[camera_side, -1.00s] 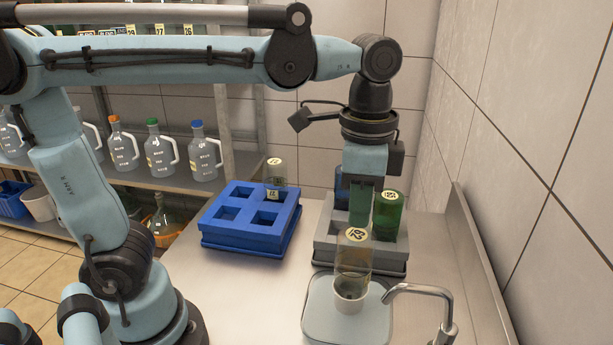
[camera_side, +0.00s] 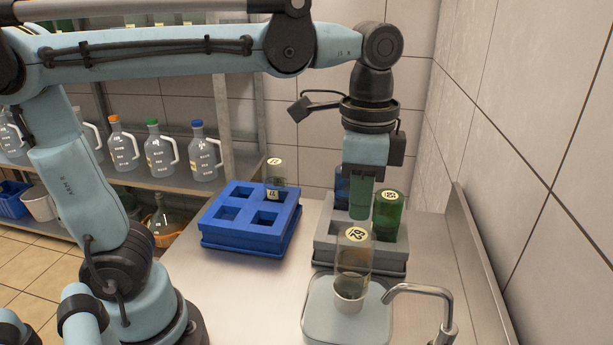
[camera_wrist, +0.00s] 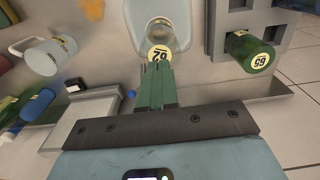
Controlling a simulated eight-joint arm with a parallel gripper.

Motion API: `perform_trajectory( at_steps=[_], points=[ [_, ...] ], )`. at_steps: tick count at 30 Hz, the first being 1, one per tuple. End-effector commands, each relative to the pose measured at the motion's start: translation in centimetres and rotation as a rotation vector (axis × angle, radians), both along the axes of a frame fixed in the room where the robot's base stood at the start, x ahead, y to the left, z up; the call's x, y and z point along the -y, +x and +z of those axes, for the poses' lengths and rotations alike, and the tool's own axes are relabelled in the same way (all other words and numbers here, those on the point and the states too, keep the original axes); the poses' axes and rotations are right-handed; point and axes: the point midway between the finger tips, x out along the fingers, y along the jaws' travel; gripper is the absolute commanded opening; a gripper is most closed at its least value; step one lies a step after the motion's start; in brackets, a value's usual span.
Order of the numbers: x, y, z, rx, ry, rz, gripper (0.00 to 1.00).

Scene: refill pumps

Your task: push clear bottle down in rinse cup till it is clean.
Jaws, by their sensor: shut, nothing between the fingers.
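The clear bottle (camera_side: 353,268) stands upside down, its mouth in the white rinse cup (camera_side: 349,303). Its base faces up with a yellow label; the glass looks faintly brownish low down. In the wrist view the bottle (camera_wrist: 163,36) shows just beyond my fingertips. My gripper (camera_side: 360,216) has its green fingers shut together, with nothing between them. The fingertips are a little above the bottle's base in the side view and appear apart from it. The fingers also show in the wrist view (camera_wrist: 157,72). Whether the inside is clean I cannot tell.
The cup stands on a pale basin (camera_side: 318,315) beside a metal tap (camera_side: 428,293). Behind is a grey rack (camera_side: 328,240) with a green bottle (camera_side: 388,215) and a blue bottle (camera_side: 342,187). A blue rack (camera_side: 248,237) at left holds a clear bottle (camera_side: 276,174).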

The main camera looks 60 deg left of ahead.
Motion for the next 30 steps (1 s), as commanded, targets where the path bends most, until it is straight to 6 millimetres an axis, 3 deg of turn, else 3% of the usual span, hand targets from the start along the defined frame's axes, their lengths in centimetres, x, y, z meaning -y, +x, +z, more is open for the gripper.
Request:
perform_trajectory(
  at_steps=[30],
  points=[
    [0.0,0.0,-4.6,0.0,0.0,0.0,0.0]
  ],
)
